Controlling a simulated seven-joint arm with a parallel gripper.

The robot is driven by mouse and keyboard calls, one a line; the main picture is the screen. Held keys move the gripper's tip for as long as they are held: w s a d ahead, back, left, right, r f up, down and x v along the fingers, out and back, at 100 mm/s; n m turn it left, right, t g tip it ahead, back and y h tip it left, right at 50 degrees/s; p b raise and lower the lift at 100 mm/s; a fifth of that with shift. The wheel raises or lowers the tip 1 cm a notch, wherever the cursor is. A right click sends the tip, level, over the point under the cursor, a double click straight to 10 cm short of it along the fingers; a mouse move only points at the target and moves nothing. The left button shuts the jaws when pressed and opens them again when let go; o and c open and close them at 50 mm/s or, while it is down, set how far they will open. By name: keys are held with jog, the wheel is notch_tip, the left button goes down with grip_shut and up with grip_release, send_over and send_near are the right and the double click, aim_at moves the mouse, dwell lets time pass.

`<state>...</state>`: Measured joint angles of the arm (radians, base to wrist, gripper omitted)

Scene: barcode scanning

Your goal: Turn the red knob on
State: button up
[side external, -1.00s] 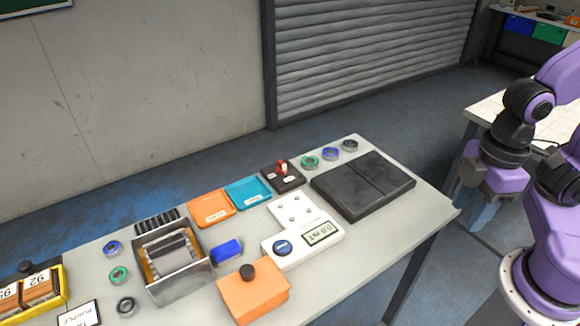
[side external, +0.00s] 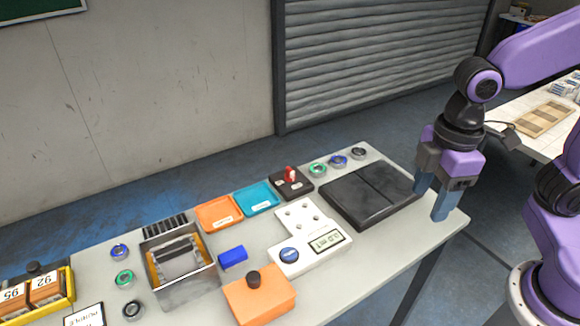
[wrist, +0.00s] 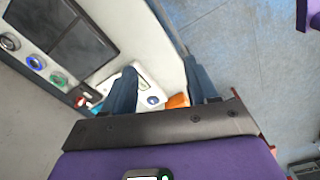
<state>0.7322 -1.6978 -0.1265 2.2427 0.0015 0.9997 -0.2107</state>
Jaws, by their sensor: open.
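The red knob (side external: 290,174) stands on a small dark base (side external: 293,187) with white labels, at the back of the table in the side view. In the wrist view a small patch of red (wrist: 80,101) shows at the left of the near finger, partly hidden. My gripper (side external: 431,205) is open and empty, with its blue fingers pointing down by the table's right end. It is well to the right of the knob and apart from it. In the wrist view the two fingers (wrist: 162,92) are spread apart.
A black two-panel pad (side external: 368,193) lies between my gripper and the knob. Green, blue and grey round buttons (side external: 338,161) line the back edge. Teal (side external: 257,199) and orange trays, a white display device (side external: 312,240), an orange box (side external: 259,297) and a metal bin (side external: 178,262) stand further left.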

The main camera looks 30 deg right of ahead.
jog(key=w+a+r+n, duration=0.15)
jog(key=w+a, duration=0.35)
jog(key=w, duration=0.5)
jog(key=n, duration=0.3)
send_over(290, 169)
jog(key=f, duration=0.2)
notch_tip(290, 169, down, 16)
jog(key=shift+f, duration=0.15)
jog(key=c, duration=1.1)
